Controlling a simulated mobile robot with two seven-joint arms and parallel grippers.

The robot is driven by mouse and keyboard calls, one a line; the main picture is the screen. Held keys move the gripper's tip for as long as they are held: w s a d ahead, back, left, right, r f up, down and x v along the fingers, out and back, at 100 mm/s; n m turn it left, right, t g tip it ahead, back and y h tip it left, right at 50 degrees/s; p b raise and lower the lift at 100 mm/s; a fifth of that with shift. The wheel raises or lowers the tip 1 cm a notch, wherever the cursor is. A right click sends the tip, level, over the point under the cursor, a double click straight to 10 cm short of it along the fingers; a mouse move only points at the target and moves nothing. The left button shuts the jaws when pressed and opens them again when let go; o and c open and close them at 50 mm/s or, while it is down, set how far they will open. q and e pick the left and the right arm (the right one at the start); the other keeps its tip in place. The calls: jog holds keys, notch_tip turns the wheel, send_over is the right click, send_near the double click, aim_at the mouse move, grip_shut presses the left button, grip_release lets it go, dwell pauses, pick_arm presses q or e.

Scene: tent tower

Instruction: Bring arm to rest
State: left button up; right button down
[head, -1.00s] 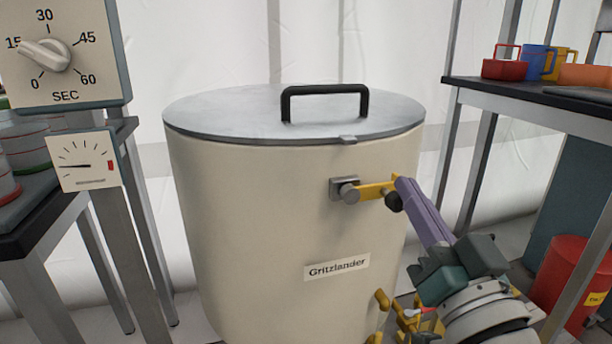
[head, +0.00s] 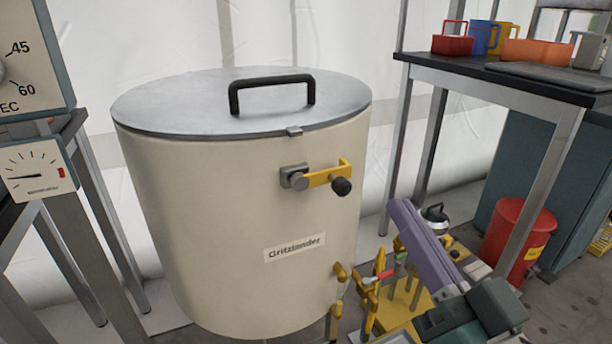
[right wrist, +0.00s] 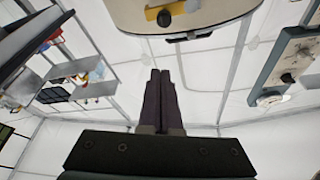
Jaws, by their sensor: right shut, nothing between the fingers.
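My right gripper (head: 404,210) is in the lower right of the head view, its purple fingers together and empty. It points up and to the left, to the right of the cream vat (head: 215,225) and apart from the yellow latch lever (head: 325,176) with its black knob. In the right wrist view the closed fingers (right wrist: 160,76) point up toward the vat (right wrist: 190,22), with a visible gap to it. The lever's black knob (right wrist: 164,19) shows there too. My left gripper is not in view.
The vat's metal lid (head: 190,105) lies on top. A dark-topped table (head: 480,75) with cups stands at the right, with a red bin (head: 515,235) below it. Yellow fittings (head: 400,300) stand beside the vat's base. A dial panel (head: 38,170) is at the left.

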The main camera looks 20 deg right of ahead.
dwell(0.3)
jog(key=a+r+n+g+y+p, duration=0.35)
jog(key=r+g+p, duration=0.55)
jog(key=p, duration=0.7)
jog(key=s+r+n+g+h+p, duration=0.25)
jog(key=s+r+g+p, duration=0.65)
jog(key=s+r+p, duration=0.55)
notch_tip(320, 180, up, 36)
jog(key=s+p, duration=0.1)
jog(key=p, duration=3.6)
jog(key=shift+s+d+r+n+y, duration=0.25)
jog(key=shift+s+n+y, duration=0.05)
jog(key=shift+y, duration=0.1)
